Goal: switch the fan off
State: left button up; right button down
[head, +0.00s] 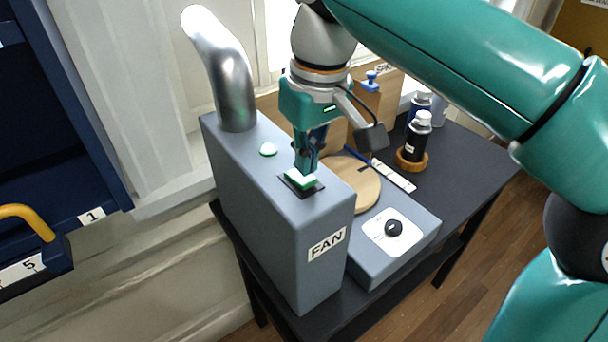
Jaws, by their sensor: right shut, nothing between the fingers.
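The fan (270,220) is a tall grey box with a "FAN" label on its front end and a silver pipe (228,80) rising from its far end. On its top are a round green-white light (268,149) and a rocker switch (301,180) with a green-lit surface in a black frame. My right gripper (306,172) is shut and empty, pointing down right at the switch. Its fingertips are at or just above the switch; I cannot tell whether they touch it. They hide part of the switch's far side. My left gripper is not in view.
A grey box with a black knob (393,228) stands beside the fan on the dark table (462,170). Behind are a round wooden board (358,186), a wooden box and bottles (418,135). A blue cabinet (60,130) stands at left.

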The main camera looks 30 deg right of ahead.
aim_at(307, 180)
jog(key=shift+f+b, duration=0.8)
jog(key=shift+f, duration=0.3)
dwell(0.3)
jog(key=shift+r, duration=0.15)
notch_tip(307, 180, up, 7)
jog(key=p, duration=0.7)
jog(key=shift+p, duration=0.3)
